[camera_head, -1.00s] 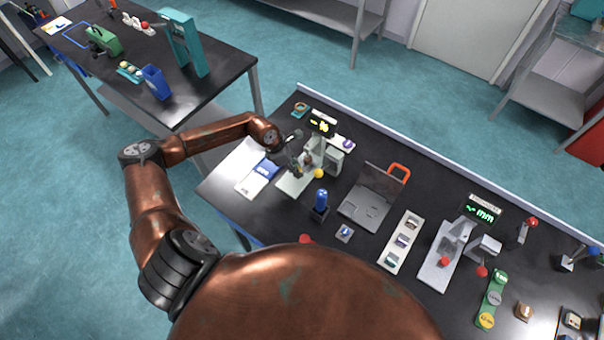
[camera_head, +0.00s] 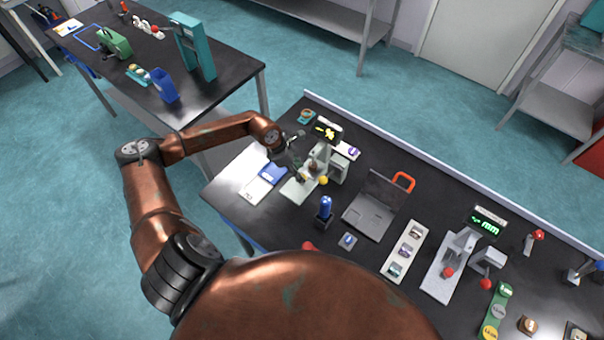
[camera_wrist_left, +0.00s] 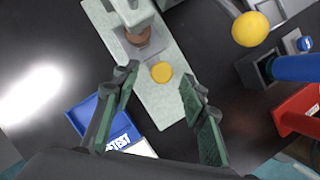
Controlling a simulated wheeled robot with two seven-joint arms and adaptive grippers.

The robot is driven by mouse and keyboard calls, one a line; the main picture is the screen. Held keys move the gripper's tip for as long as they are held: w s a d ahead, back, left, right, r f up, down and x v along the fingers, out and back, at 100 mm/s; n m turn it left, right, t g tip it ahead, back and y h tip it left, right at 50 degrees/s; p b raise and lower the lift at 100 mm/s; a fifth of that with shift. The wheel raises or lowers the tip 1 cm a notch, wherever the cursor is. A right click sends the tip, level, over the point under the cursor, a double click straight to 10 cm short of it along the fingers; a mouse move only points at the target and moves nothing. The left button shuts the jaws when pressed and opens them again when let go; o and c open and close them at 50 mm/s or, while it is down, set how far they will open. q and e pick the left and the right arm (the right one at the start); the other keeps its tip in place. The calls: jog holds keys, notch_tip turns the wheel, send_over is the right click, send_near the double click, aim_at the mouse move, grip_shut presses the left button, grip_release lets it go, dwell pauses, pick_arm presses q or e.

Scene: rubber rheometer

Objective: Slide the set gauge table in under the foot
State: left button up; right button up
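The set gauge (camera_head: 325,165) stands at the left of the bench, with a pale green base plate and a lit % display (camera_head: 328,131). In the left wrist view its base plate (camera_wrist_left: 165,107) runs under the grey stand. A brown round piece (camera_wrist_left: 138,38) sits on a dark square, apparently the table, close to the foot end of the stand. The foot itself is mostly hidden. A yellow round knob (camera_wrist_left: 162,72) lies in front of it. My left gripper (camera_wrist_left: 159,74) is open, its fingers on either side of the knob with gaps visible. My right gripper is not in view.

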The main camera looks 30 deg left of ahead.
pick_arm(q)
jog(key=v, duration=0.9)
jog(key=shift+d, duration=0.1)
